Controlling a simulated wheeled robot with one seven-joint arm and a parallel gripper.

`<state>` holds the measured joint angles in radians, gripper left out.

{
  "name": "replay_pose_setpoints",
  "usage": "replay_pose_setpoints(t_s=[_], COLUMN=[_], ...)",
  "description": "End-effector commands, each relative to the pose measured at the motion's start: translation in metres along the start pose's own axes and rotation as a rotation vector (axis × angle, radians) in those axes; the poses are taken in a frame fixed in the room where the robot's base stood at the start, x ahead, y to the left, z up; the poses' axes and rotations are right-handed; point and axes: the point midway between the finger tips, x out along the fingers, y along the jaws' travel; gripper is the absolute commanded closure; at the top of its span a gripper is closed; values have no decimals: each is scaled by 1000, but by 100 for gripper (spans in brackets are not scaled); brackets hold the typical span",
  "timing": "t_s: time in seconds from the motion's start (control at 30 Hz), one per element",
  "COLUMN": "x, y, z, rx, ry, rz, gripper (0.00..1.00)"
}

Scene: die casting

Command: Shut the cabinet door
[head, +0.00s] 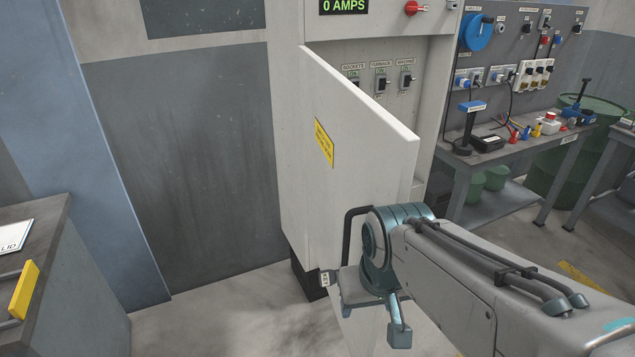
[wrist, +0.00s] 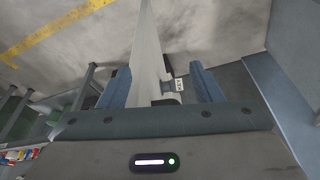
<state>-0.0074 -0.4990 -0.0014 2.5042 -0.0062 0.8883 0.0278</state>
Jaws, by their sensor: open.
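The grey-white cabinet door (head: 352,120) stands open, swung out from the tall cabinet (head: 285,90), with a yellow label (head: 324,143) on its visible face. A black bar handle (head: 347,228) shows low on that face, partly hidden behind my arm. My gripper (head: 372,305) is at the lower part of the door, close to the handle. In the wrist view, my gripper (wrist: 158,72) is open, and the door (wrist: 150,45) shows edge-on between its two blue fingers. A small tag reading KEY (wrist: 180,85) is beside the door there. Contact with the door cannot be told.
Labelled switches (head: 381,82) show inside the open cabinet. A workbench (head: 490,160) with tools and a green drum (head: 590,110) stand at the right. A grey unit with a yellow handle (head: 25,290) is at the lower left. The floor (head: 225,315) left of the door is clear.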

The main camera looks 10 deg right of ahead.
Motion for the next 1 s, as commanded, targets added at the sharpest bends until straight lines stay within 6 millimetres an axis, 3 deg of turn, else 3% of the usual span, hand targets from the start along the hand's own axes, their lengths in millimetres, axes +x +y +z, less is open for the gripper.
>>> replay_pose_setpoints(t_s=[0.37,0.6,0.87,1.0], x=[0,-1,-4,-10], y=[0,-4,-21,-36], z=[0,-1,-4,-9], rx=[0,-73,-397,-701], ry=[0,-30,-169,-301], rz=[0,15,84,152], gripper=[41,100,100,100])
